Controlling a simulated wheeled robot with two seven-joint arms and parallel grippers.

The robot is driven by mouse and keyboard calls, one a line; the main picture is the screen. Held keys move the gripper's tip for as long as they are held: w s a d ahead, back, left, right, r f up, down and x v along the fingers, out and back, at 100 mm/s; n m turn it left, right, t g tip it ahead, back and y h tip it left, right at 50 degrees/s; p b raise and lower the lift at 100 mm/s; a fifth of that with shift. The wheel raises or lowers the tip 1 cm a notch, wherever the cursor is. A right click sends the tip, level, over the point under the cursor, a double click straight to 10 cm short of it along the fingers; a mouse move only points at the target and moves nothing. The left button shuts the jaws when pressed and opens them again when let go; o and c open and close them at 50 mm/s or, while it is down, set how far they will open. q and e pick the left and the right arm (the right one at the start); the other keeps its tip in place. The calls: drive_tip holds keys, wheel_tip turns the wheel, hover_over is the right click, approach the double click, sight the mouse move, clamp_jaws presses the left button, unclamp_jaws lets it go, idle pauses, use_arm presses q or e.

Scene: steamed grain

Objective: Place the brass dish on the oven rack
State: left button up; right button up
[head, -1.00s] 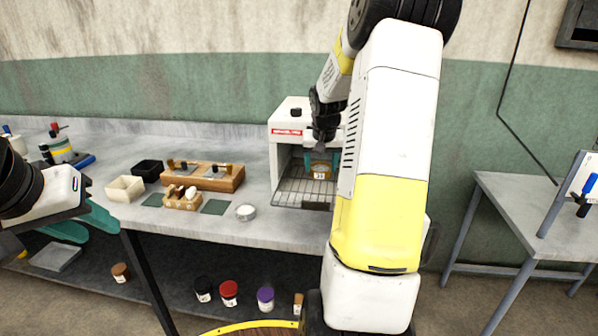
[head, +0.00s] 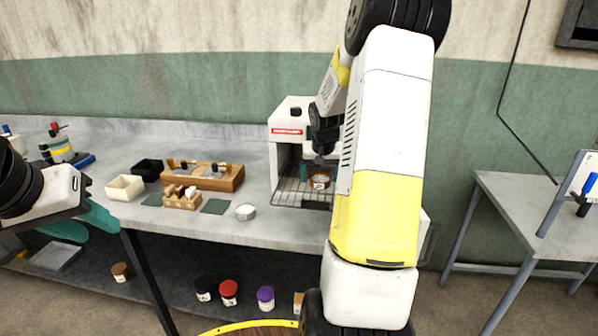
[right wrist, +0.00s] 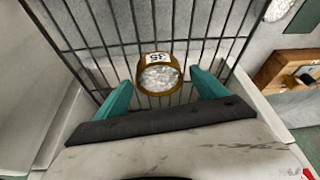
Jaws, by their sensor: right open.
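The brass dish (head: 319,181) has a white number label and pale grainy contents. It rests on the wire oven rack (head: 290,198), inside the open front of the white oven (head: 284,150). In the right wrist view the dish (right wrist: 158,75) sits upright on the rack bars (right wrist: 100,50). My right gripper (right wrist: 161,90) is open, its teal fingers apart on either side of the dish, with visible gaps. In the head view my right arm hides part of the oven. My left gripper (head: 88,224) appears open and empty near the table's front left edge.
A small silvery dish (head: 246,211) stands on the table left of the oven. A wooden stand (head: 215,179), a small wooden block (head: 183,202), a cream box (head: 125,188) and a black box (head: 148,170) are further left. Jars stand on the lower shelf.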

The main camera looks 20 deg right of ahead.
drive_tip(key=v, duration=1.2)
drive_tip(key=s+a+r+n+t+y, duration=0.1)
drive_tip(key=s+a+r, duration=0.2)
drive_tip(key=s+a, duration=0.25)
drive_tip(key=s+a+r+n, duration=0.1)
drive_tip(key=s+a+r, duration=0.25)
drive_tip(key=a, duration=0.25)
drive_tip(key=s+a+n+t+y, duration=0.1)
drive_tip(key=s+a+n+y, duration=0.1)
drive_tip(key=s+a, duration=0.8)
drive_tip(key=s, duration=0.4)
drive_tip(key=shift+f+n+y, duration=0.3)
drive_tip(key=shift+n+y, duration=0.1)
